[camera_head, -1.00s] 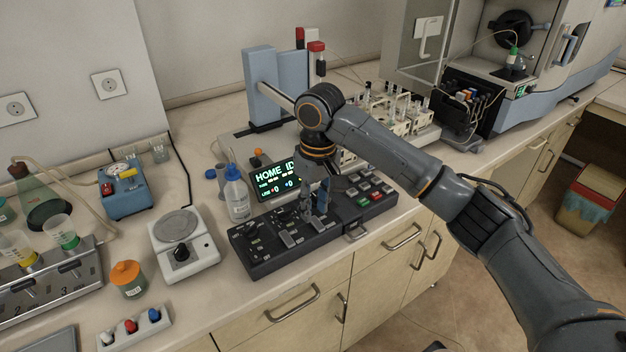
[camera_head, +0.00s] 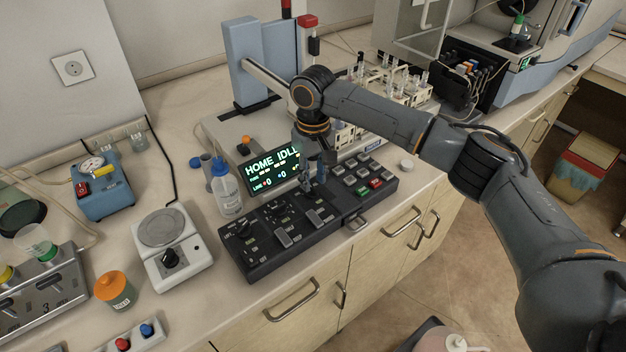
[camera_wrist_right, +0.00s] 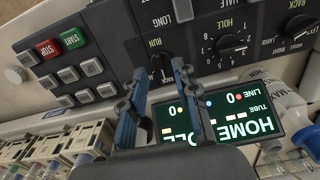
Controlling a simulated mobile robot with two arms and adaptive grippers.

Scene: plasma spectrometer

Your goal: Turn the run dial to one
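The run dial (camera_wrist_right: 160,68) is a dark knob under the RUN label on the black control panel (camera_wrist_right: 110,25). In the right wrist view it shows between the tips of my right gripper (camera_wrist_right: 162,75). The blue-grey fingers are apart, one on each side of it; I cannot tell whether they touch it. Its number marks are hidden. In the head view my right gripper (camera_head: 316,178) points down at the back of the panel (camera_head: 268,262), and the dial cannot be made out. The display (camera_head: 273,170) reads HOME IDLE. My left gripper is not in view.
The hole dial (camera_wrist_right: 232,44) sits beside the run dial. Green start and red stop buttons (camera_head: 375,183) lie to the right. A wash bottle (camera_head: 226,190) stands left of the display, and a balance (camera_head: 172,250) further left. Tube racks (camera_head: 395,90) stand behind.

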